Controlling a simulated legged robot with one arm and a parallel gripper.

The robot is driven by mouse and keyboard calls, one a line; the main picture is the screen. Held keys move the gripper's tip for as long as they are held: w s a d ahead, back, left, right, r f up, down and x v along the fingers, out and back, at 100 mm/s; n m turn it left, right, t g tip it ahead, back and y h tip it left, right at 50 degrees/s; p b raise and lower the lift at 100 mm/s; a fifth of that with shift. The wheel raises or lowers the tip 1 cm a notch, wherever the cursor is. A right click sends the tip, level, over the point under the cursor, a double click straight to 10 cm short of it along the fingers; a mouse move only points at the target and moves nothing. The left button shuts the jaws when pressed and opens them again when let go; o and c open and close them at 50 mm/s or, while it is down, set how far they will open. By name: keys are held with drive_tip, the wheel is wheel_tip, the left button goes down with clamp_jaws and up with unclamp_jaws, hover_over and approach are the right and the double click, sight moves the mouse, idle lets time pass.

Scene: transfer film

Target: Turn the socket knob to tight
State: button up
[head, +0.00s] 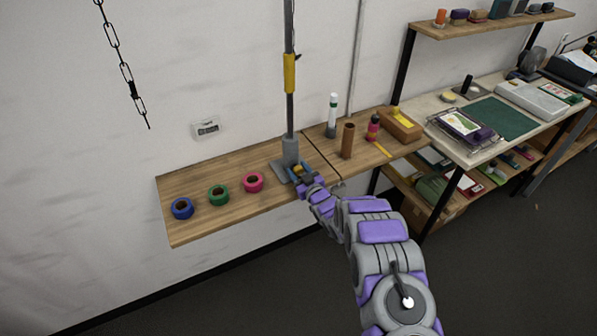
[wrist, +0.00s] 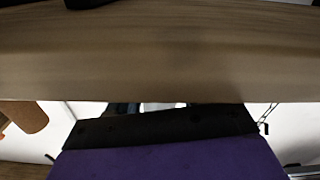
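A grey socket (head: 290,150) stands on the wooden wall shelf and holds an upright pole (head: 290,110) with a yellow sleeve. A small yellow-orange part, possibly the socket knob (head: 297,169), shows low on the socket's front, partly hidden by my gripper. My gripper (head: 304,180) is right at the socket's front near the shelf edge. It is too small there to tell whether it touches the knob or how its fingers stand. The wrist view shows a wood surface close up and a purple and black part of my gripper (wrist: 165,128); no knob is recognisable.
Blue (head: 182,208), green (head: 218,194) and pink (head: 253,182) tape rolls lie left of the socket on the shelf (head: 185,232). A brown cylinder (head: 347,141) and a white bottle (head: 332,115) stand to its right. A chain (head: 124,65) hangs at upper left.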

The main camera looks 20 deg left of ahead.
drive_tip(key=c, duration=0.7)
drive_tip(key=shift+r+m+p, duration=0.15)
drive_tip(key=shift+m+p, duration=0.75)
drive_tip(key=shift+m, duration=0.3)
drive_tip(key=shift+c, duration=0.2)
drive_tip(key=shift+f+m+p, duration=0.2)
drive_tip(key=shift+m+p, duration=0.35)
drive_tip(key=shift+m, duration=0.55)
drive_tip(key=o, duration=1.1)
drive_tip(key=shift+c, duration=0.2)
drive_tip(key=shift+d, duration=0.1)
drive_tip(key=p+v, duration=0.1)
drive_tip(key=v, duration=1.6)
drive_tip(key=shift+s, duration=0.15)
